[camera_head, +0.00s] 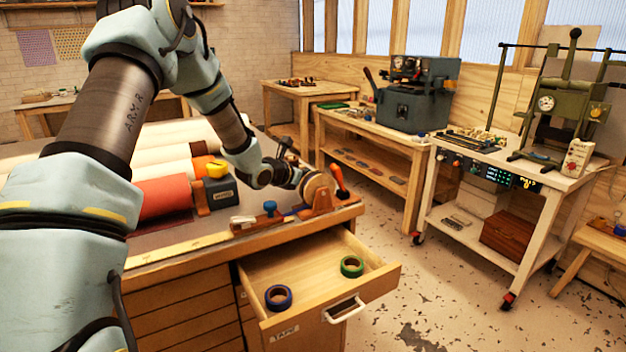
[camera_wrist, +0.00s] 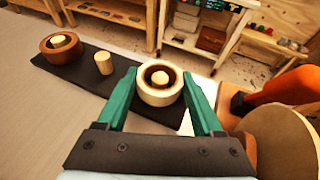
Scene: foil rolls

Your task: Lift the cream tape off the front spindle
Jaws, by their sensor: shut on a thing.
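The cream tape (camera_wrist: 160,97) is a thick pale ring with a dark inner band in the wrist view. My gripper (camera_wrist: 160,74) has its two green fingers on opposite sides of it, shut on it. The top of the front spindle (camera_wrist: 160,77), a pale wooden peg, shows inside the ring. I cannot tell how high the tape sits on the peg. A bare peg (camera_wrist: 104,64) stands to its left, and a brown tape (camera_wrist: 60,48) sits around another peg farther left. In the head view my arm hides the tape and spindles.
A tan disc (camera_wrist: 284,140) and an orange handle (camera_wrist: 272,88) are close on the right of my gripper. Coloured rolls (camera_head: 165,197) lie at left.

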